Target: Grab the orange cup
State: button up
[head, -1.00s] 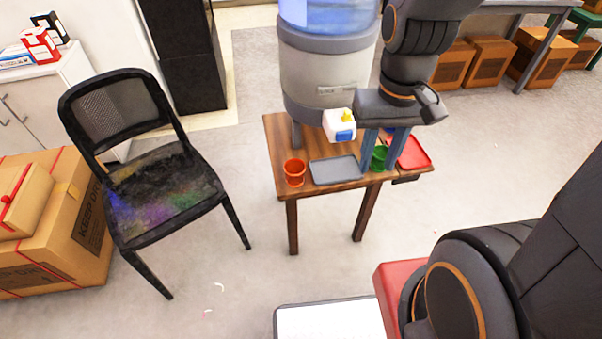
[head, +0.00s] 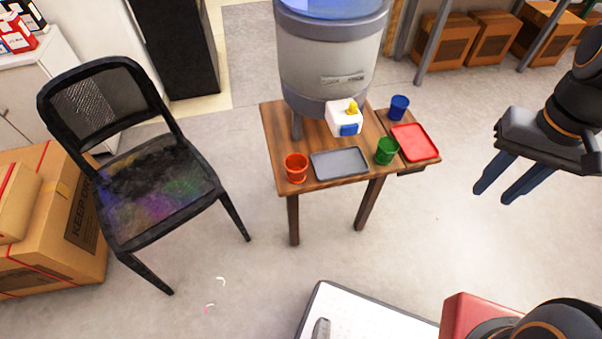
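The orange cup (head: 296,169) stands upright at the front left corner of the small wooden table (head: 277,132), left of a grey tray. My gripper (head: 497,195) is at the right of the view, off the table, well to the right of the cup. Its two dark blue fingers point down and left with a gap between them. Nothing shows between the fingers.
On the table are a grey tray (head: 340,163), a green cup (head: 387,151), a red tray (head: 415,142), a blue cup (head: 399,107) and a water dispenser (head: 330,65) with a white tap block (head: 345,117). A black chair (head: 150,185) stands to the left.

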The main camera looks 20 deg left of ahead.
aim_at(295, 164)
jog(key=k, duration=0.6)
jog(key=u, duration=0.7)
jog(key=i, duration=0.5)
